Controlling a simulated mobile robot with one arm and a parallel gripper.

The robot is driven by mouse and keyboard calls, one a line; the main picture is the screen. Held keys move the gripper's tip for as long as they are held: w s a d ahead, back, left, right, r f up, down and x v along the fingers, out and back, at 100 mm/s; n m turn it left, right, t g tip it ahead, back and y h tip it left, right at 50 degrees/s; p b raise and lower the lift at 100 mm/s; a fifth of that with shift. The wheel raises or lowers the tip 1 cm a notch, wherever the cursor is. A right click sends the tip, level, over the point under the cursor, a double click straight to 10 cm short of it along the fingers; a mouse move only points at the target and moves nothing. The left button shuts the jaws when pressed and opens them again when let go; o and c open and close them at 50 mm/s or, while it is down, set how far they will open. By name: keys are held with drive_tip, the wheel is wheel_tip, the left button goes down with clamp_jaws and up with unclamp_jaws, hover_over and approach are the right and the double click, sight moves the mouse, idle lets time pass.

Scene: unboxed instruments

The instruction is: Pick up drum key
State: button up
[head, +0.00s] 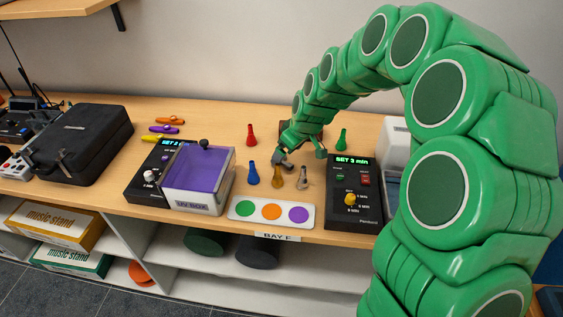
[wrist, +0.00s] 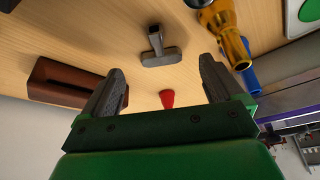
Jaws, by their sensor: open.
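The drum key (wrist: 160,48) is a small grey T-shaped piece on the wooden bench in the wrist view. It lies ahead of my gripper (wrist: 161,68), roughly centred between the two dark fingers and apart from them. The fingers are spread with nothing between them. In the head view my gripper (head: 301,152) is low over the bench, behind the gold and grey pieces. There I cannot clearly tell the drum key from the grey finger parts.
Near my gripper are a gold mouthpiece-like piece (head: 277,176), a blue one (head: 252,173), a grey one (head: 304,178), a red one (head: 251,135) and a green one (head: 342,139). A brown block (wrist: 66,82) stands close by. A white dotted card (head: 246,221) lies in front.

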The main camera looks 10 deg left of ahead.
sight(284, 162)
drive_tip(key=shift+x, duration=2)
drive_tip(key=c, duration=1.2)
drive_tip(key=shift+c, duration=0.2)
drive_tip(key=shift+r, duration=0.15)
wheel_tip(284, 162, up, 10)
drive_tip(key=w+d+r+m+h, duration=0.1)
drive_tip(key=w+d+r+m, duration=0.1)
drive_tip(key=d+m, duration=0.3)
drive_tip(key=w+d+r+m+t+h, duration=0.1)
drive_tip(key=w+d+m, duration=0.4)
drive_tip(key=d, duration=0.6)
drive_tip(key=w+d+r+m+h, duration=0.3)
drive_tip(key=d+r+m, duration=0.1)
drive_tip(key=d, duration=0.4)
drive_tip(key=shift+w+r+m+t, duration=0.3)
drive_tip(key=shift+r+m, duration=0.1)
drive_tip(key=shift+r, duration=0.2)
